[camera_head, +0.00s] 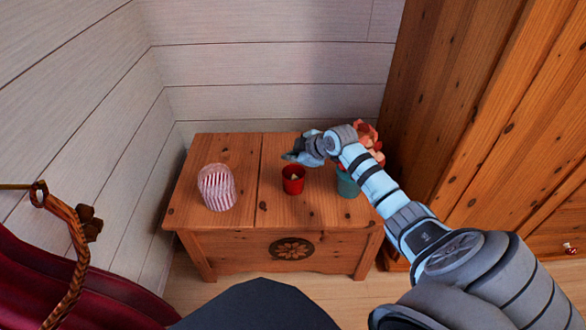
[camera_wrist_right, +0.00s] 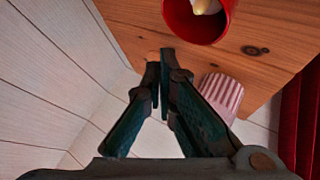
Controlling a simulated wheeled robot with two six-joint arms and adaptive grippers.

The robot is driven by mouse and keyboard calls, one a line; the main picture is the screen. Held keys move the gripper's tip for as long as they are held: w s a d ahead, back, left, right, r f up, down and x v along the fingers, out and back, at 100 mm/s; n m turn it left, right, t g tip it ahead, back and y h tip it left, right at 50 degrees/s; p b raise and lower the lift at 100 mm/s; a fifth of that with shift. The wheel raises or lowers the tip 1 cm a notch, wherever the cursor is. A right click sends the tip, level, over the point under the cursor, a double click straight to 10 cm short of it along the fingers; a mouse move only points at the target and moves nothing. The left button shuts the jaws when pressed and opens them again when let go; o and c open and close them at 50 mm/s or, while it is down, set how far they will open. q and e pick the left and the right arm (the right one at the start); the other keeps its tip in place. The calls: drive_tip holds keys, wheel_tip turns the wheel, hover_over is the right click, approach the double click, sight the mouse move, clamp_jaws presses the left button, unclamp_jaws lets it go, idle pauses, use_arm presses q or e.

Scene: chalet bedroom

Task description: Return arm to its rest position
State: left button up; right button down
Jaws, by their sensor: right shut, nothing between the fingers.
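My right gripper (camera_head: 290,156) is at the end of my right arm, which reaches in from the lower right over the wooden chest. Its fingers are shut and empty in the right wrist view (camera_wrist_right: 164,58). They are above the chest top, near a red cup (camera_head: 293,184) with something pale inside. The red cup also shows at the top of the right wrist view (camera_wrist_right: 190,22), apart from the fingertips. My left gripper is not in view.
The wooden chest (camera_head: 232,160) also carries a red-and-white striped container (camera_head: 217,188) at left and a teal pot (camera_head: 347,185) with reddish flowers (camera_head: 367,136), partly behind my arm. A wooden wardrobe (camera_head: 440,90) stands close at right. Plank walls (camera_head: 270,60) close the back and left.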

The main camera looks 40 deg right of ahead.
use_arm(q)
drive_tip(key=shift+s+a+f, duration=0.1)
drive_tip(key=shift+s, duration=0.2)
use_arm(e)
drive_tip(key=shift+r, duration=0.1)
